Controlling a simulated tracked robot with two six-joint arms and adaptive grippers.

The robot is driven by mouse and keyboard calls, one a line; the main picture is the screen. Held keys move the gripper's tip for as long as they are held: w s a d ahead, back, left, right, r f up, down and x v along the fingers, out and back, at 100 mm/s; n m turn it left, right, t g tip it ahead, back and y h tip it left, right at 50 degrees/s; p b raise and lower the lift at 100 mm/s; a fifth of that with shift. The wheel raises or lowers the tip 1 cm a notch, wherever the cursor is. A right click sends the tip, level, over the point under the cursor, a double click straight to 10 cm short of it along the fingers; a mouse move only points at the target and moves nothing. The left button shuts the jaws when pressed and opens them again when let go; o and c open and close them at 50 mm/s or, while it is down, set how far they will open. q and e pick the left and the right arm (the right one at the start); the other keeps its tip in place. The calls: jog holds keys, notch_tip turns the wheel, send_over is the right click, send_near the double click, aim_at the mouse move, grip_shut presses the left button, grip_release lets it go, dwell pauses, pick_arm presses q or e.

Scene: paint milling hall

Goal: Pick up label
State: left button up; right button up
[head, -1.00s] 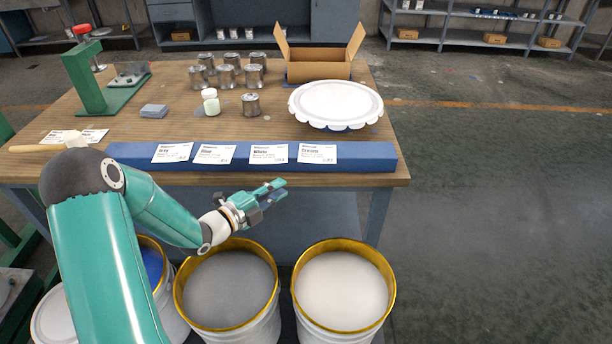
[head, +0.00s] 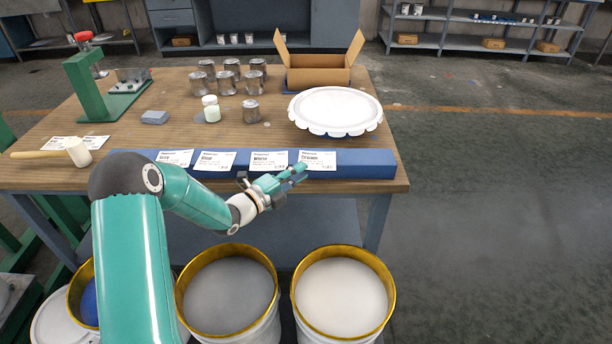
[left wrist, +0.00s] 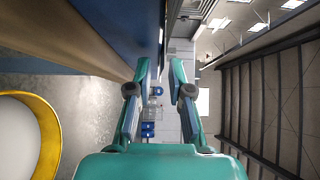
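Several white printed labels lie in a row on the blue bar (head: 365,165) at the table's front edge. They include a Blue label (head: 215,161), a White label (head: 267,162) and a Cream label (head: 317,160) at the right end. My left gripper (head: 302,173) is at the bar's front side, just below the Cream label's lower left. The left wrist view shows its two fingers (left wrist: 160,68) apart with nothing between them. I cannot tell whether it touches the bar. My right gripper is not in view.
A mallet (head: 76,152) and more labels (head: 60,143) lie at the table's left. Metal cans (head: 251,110), a white scalloped lid (head: 335,107) and an open carton (head: 318,75) stand behind the bar. Open buckets (head: 343,290) stand below the front edge.

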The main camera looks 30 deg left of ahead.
pick_arm(q)
jog(key=shift+w, duration=0.35)
jog(key=shift+r, duration=0.1)
grip_shut()
jog(key=shift+d, duration=0.1)
notch_tip(320, 180, up, 2)
jog(key=shift+r, duration=0.2)
dwell(0.3)
